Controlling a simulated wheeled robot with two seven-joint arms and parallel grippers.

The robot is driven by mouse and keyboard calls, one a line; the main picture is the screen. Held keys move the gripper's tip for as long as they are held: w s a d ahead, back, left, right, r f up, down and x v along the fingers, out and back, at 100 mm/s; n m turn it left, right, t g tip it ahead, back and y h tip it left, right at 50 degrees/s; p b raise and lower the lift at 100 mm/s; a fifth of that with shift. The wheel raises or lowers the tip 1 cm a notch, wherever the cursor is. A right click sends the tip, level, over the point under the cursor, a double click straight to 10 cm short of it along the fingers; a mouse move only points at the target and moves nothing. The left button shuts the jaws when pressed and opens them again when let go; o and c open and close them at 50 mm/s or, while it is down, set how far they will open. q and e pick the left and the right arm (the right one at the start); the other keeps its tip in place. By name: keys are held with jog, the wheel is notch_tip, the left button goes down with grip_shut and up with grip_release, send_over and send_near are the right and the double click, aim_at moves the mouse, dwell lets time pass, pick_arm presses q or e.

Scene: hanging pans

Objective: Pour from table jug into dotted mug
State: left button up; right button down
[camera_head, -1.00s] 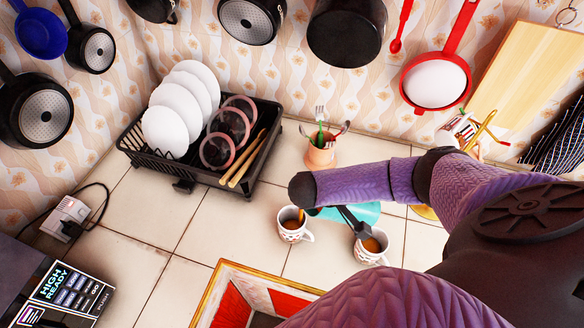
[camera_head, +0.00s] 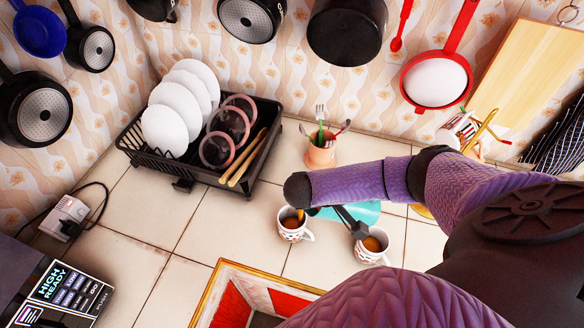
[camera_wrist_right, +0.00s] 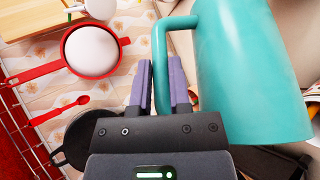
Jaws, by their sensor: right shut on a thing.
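My right gripper (camera_wrist_right: 162,85) is shut on the handle of the turquoise jug (camera_wrist_right: 240,75) in the right wrist view. In the head view the jug (camera_head: 352,212) lies tipped over, largely hidden under my right forearm. Its mouth end is over the left patterned mug (camera_head: 291,231), where an orange-brown streak shows at the mug's opening. A second patterned mug (camera_head: 367,255) with brown liquid stands to the right. Both mugs are upright; their patterns are too small to tell surely which is dotted. My left gripper is out of view.
A black dish rack (camera_head: 190,165) with plates stands at the back left. A utensil pot (camera_head: 320,155) stands behind the mugs. A gold-rimmed red box (camera_head: 232,300) is in front. Pans and a red strainer (camera_head: 437,82) hang on the wall. Tiles left of the mugs are clear.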

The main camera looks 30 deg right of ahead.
aim_at(372, 204)
dwell(0.4)
jog(key=shift+t+y, duration=0.4)
jog(key=shift+y, duration=0.5)
jog(key=r+p, duration=0.1)
jog(key=s+d+r+p, duration=0.1)
jog(key=p, duration=0.1)
jog(key=d+r+p, duration=0.1)
jog(key=p, duration=0.1)
jog(key=shift+s+r, duration=0.15)
jog(key=shift+s, duration=0.05)
jog(key=f, duration=0.1)
jog(key=d+f+y+b, duration=0.1)
jog(key=s+f+m+t+y, duration=0.1)
jog(key=shift+d+f+b, duration=0.15)
jog(key=shift+d+b, duration=0.05)
jog(key=shift+b, duration=0.15)
jog(key=shift+d+f, duration=0.15)
jog(key=shift+f, duration=0.05)
jog(key=shift+d+f+y, duration=0.1)
jog(key=shift+f+y, duration=0.2)
jog(key=shift+y, duration=0.1)
jog(key=s+d+f+m+t+y+b, duration=0.1)
jog(key=s+d+f+t+y+b, duration=0.2)
jog(key=d+t+y+b, duration=0.1)
jog(key=shift+s+d+m+y+b, duration=0.25)
jog(key=shift+d+m+y+b, duration=0.15)
jog(key=shift+d+y+b, duration=0.5)
jog(key=shift+a, duration=0.25)
